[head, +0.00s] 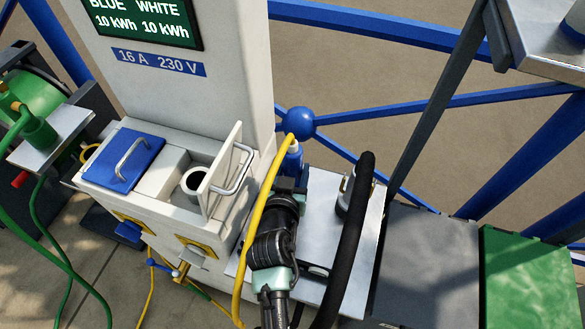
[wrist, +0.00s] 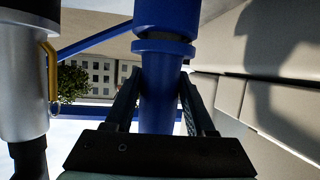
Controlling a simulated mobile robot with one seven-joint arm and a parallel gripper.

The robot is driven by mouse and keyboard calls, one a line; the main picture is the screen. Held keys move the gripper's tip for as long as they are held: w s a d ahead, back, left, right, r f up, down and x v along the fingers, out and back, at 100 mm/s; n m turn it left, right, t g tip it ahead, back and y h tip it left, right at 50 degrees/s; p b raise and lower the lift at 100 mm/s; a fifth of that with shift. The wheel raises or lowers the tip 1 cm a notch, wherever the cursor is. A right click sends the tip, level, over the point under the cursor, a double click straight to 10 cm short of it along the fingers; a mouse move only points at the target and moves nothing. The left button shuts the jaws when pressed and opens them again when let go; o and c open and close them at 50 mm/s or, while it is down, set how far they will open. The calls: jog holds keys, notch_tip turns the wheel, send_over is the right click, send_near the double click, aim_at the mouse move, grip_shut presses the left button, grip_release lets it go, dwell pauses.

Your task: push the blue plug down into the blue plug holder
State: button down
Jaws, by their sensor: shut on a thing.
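The blue plug (head: 292,160) stands roughly upright beside the pedestal, with a yellow cable (head: 262,205) leaving its top. My gripper (head: 290,185) is shut on it. In the wrist view, which is upside down, the blue plug (wrist: 160,95) sits between the two fingers of my gripper (wrist: 160,90). Beyond the fingers is a collar, then a wider blue part. I cannot tell whether that wider part is the plug's body or the blue plug holder, nor how deep the plug sits. In the head view my gripper and arm hide the plug's lower end.
The pedestal (head: 190,60) has a shut blue lid (head: 123,160) and a raised white lid (head: 228,172) over an open socket (head: 193,181). A silver cylinder (head: 346,190) with a black hose (head: 345,250) stands close to the right of my gripper on a metal shelf (head: 318,200).

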jog(key=shift+f+b, duration=0.5)
jog(key=shift+b, duration=0.05)
jog(key=c, duration=0.5)
grip_release()
jog(key=shift+c, duration=0.2)
jog(key=shift+f, duration=0.1)
jog(key=shift+s, duration=0.1)
jog(key=shift+p+v, duration=1.95)
jog(key=shift+v, duration=3.5)
